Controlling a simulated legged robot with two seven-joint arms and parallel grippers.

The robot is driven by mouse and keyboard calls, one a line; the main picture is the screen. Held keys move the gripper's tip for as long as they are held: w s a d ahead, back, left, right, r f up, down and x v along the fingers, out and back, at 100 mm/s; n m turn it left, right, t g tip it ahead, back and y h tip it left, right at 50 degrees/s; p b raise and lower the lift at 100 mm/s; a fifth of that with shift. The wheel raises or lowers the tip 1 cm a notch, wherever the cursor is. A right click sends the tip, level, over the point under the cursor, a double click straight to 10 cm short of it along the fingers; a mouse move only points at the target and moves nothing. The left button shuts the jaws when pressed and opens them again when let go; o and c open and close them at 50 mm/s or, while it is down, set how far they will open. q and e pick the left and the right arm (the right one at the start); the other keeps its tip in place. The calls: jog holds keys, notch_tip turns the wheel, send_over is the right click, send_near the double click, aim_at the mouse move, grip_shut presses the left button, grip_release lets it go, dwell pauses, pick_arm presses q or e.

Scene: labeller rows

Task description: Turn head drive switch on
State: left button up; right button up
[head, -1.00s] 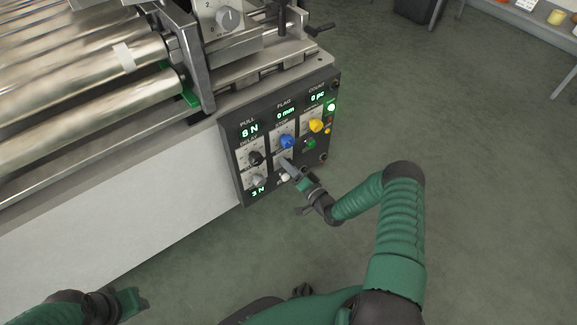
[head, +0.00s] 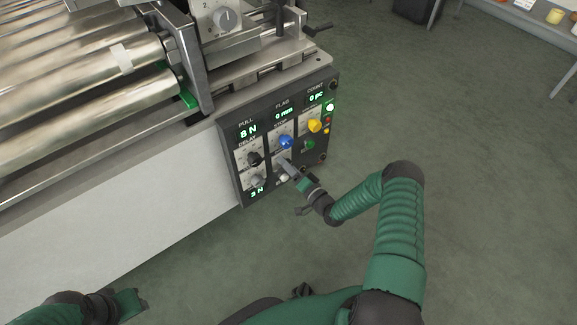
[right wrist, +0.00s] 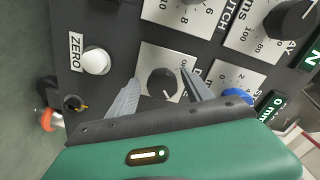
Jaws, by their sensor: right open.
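The dark control panel (head: 240,190) on the machine's end carries several knobs and small displays. In the right wrist view, a dark round knob (right wrist: 163,83) on a pale scale plate sits between the two fingers of my right gripper (right wrist: 159,76). The fingers are apart, one on each side of the knob; contact cannot be told. The plate's label is mostly hidden by a finger, so I cannot read which switch it is. In the head view my right gripper (head: 287,164) is at the panel's lower middle. A left-arm part (head: 130,302) shows at lower left; its jaws are unclear.
A white ZERO button (right wrist: 96,61) is left of the knob in the wrist view, and a blue knob (right wrist: 238,96) is to the right. A yellow knob (head: 315,125) sits higher on the panel. Rollers (head: 110,105) lie left. The floor right of the panel is free.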

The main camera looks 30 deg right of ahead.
jog(key=s+d+p, duration=0.1)
jog(key=s+p, duration=0.5)
jog(key=s, duration=1)
jog(key=shift+s+d+p, duration=0.15)
jog(key=shift+s+p, duration=0.15)
jog(key=shift+s, duration=0.1)
